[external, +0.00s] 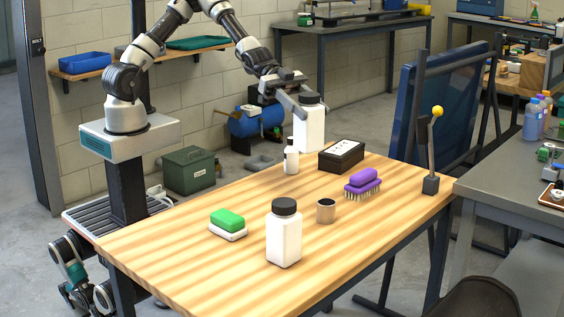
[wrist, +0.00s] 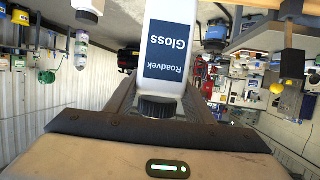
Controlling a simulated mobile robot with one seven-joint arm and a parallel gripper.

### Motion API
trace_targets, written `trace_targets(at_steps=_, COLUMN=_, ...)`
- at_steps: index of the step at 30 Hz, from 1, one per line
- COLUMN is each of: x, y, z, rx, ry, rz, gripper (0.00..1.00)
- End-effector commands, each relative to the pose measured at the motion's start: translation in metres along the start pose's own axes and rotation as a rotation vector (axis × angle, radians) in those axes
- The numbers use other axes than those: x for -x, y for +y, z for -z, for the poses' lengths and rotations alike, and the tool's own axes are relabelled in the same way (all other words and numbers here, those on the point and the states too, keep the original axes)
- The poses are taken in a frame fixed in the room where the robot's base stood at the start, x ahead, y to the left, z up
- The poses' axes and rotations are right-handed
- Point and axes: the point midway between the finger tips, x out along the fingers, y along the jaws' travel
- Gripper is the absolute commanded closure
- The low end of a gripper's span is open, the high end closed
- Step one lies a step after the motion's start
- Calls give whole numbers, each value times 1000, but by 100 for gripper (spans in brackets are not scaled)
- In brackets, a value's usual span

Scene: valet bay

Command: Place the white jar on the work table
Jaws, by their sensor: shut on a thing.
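A white jar with a black lid (external: 309,132) is held by my gripper (external: 298,104) at the table's far end. In the wrist view the same jar (wrist: 165,88) shows upside down, with a dark label reading "Roadvek Gloss", its lid end between the fingers (wrist: 158,98). The gripper is shut on it near the lid. The jar looks upright; I cannot tell whether its base touches the table. The wooden work table (external: 180,265) fills the middle of the external view. A second white jar with a dark lid (external: 284,238) stands near its front edge.
A small white bottle (external: 291,160) and a black box (external: 341,156) stand close to the held jar. The left part is clear.

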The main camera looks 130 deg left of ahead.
Motion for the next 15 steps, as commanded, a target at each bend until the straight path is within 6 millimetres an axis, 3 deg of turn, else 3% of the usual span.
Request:
trace_targets(at_steps=1, x=-17, y=18, z=12, rx=-11, ry=7, rz=-37, gripper=96)
trace_targets(at_steps=6, x=-74, y=81, z=39, rx=-52, ry=7, rz=-154, gripper=96)
trace_targets(at_steps=15, x=-153, y=213, z=64, rx=-122, ry=5, rz=-344, gripper=96)
